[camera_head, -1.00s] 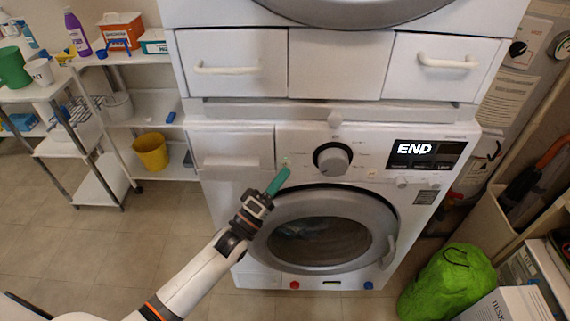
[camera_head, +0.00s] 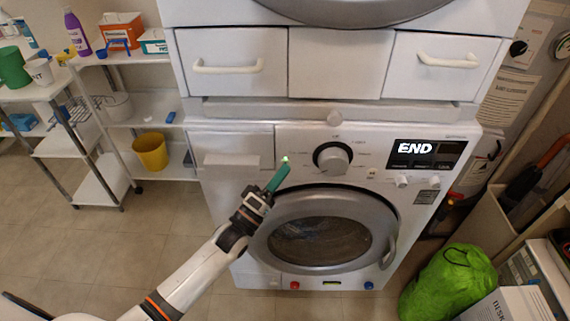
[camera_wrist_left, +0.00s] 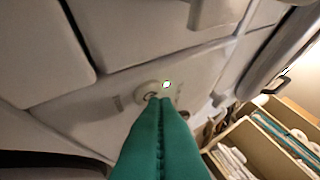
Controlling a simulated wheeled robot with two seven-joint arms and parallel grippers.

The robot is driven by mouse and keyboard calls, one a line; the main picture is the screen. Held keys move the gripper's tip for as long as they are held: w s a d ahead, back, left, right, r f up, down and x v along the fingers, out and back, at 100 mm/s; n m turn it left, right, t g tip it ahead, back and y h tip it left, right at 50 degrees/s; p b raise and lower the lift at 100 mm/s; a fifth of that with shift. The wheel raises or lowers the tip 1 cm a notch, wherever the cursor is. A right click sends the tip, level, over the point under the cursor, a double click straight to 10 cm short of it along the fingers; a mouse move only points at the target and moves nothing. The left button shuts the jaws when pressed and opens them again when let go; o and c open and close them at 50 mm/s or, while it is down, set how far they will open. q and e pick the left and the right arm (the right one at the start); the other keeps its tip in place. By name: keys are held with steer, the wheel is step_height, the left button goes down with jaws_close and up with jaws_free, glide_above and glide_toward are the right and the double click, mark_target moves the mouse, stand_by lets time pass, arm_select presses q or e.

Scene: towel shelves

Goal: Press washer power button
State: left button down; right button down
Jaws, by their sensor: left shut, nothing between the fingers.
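The white washer (camera_head: 225,146) faces me, with a round dial (camera_head: 333,158) and a dark display reading "END" (camera_head: 414,148). A small button (camera_head: 285,159) left of the dial glows green. My left gripper (camera_head: 283,170) has green fingers that are shut and empty. Its tips are at the lower edge of the button; I cannot tell whether they touch it. In the left wrist view the shut fingers (camera_wrist_left: 158,101) point at the panel, and a small bright spot (camera_wrist_left: 166,84) shows just beyond the tips. My right gripper is not in view.
The round door (camera_head: 263,242) with its handle is below the panel, and drawers with white handles (camera_head: 228,68) are above. Shelves with a yellow bucket (camera_head: 150,152) stand at the left. A green bag (camera_head: 447,285) and boxes are at the lower right.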

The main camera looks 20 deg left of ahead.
arm_select(q)
steer(key=shift+w, duration=0.15)
stand_by(0.3)
steer(key=shift+s+d+p, duration=0.15)
steer(key=shift+s+p, duration=0.15)
steer(key=shift+s, duration=0.35)
steer(key=s+d+p, duration=0.1)
steer(key=s+p, duration=0.1)
steer(key=s, duration=0.3)
steer(key=shift+s+d+p, duration=0.35)
steer(key=shift+s, duration=0.05)
stand_by(0.3)
